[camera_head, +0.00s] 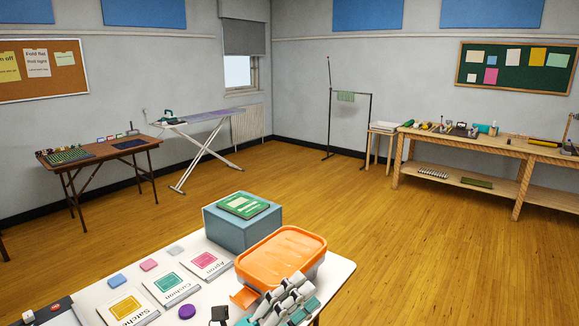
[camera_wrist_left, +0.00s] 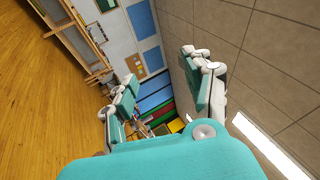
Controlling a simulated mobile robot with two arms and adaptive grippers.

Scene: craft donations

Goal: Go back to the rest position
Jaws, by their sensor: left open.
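My left gripper (camera_head: 287,296) shows at the bottom middle of the head view, at the near edge of the white table (camera_head: 342,272). Its teal and white fingers overlap the view of the orange-lidded tub (camera_head: 282,255); I cannot tell whether they touch it. In the left wrist view the two fingers of the left gripper (camera_wrist_left: 163,68) stand wide apart with nothing between them. That view is turned on its side, with wall, floor and ceiling beyond the fingers. My right gripper is in neither view.
On the white table are a blue-grey box (camera_head: 238,232) with a green booklet (camera_head: 243,205), label cards (camera_head: 166,284), small coloured pieces and a purple disc (camera_head: 187,311). A desk (camera_head: 97,155), ironing board (camera_head: 204,118) and wooden workbench (camera_head: 480,143) stand farther off. Open floor (camera_head: 400,245) lies right.

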